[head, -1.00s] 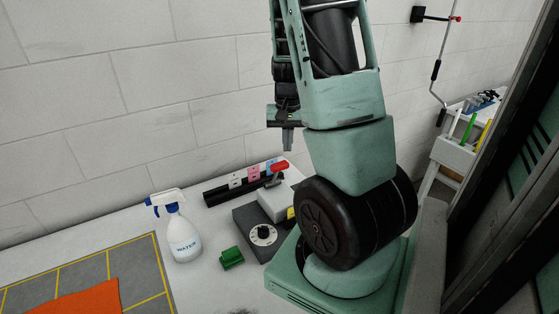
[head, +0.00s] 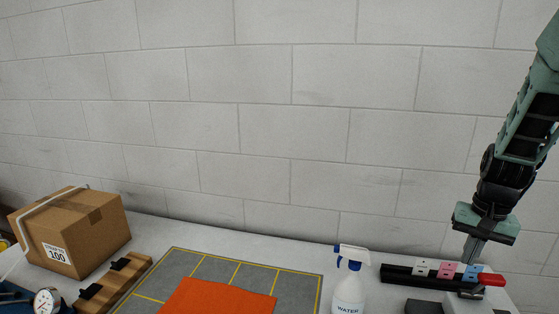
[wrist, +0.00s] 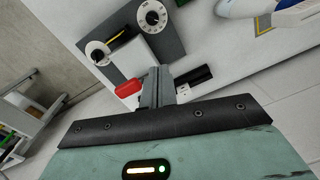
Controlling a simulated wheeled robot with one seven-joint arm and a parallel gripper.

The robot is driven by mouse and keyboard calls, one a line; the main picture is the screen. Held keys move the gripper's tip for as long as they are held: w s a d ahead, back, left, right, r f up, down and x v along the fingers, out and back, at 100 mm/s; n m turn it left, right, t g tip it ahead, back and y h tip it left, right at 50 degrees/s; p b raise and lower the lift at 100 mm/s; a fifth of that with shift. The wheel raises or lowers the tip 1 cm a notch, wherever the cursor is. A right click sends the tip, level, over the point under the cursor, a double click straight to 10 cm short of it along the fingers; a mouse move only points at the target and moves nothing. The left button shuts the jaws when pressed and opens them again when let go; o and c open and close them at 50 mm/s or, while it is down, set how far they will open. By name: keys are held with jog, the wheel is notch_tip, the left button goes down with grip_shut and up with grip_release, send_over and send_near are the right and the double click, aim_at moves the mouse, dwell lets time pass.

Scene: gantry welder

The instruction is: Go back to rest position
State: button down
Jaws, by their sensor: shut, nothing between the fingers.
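My gripper (head: 472,252) hangs fingers down at the right of the head view, with its fingers together and empty. Its tips overlap the right part of a black rail (head: 398,273) in the picture; I cannot tell the height between them. In the wrist view the closed fingers (wrist: 158,82) point toward the table, beside a red handle (wrist: 128,88). That red handle also shows just right of the fingers in the head view (head: 491,280). The gripper holds nothing.
A white spray bottle (head: 348,292) stands left of the rail. Farther left are an orange sheet (head: 215,298) on a grey mat (head: 205,268), a wooden block (head: 120,285) and a cardboard box (head: 75,232). A grey dial unit (wrist: 160,45) lies near my fingers. A block wall (head: 260,120) stands behind.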

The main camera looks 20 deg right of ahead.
jog(key=a+f+n+b, duration=0.3)
jog(key=a+n+b, duration=0.45)
jog(key=a, duration=1.75)
jog(key=s+a+f+n+b, duration=0.2)
jog(key=s+a+n, duration=0.7)
jog(key=s+a, duration=0.4)
jog(key=shift+a+f, duration=0.15)
jog(key=shift+a, duration=0.25)
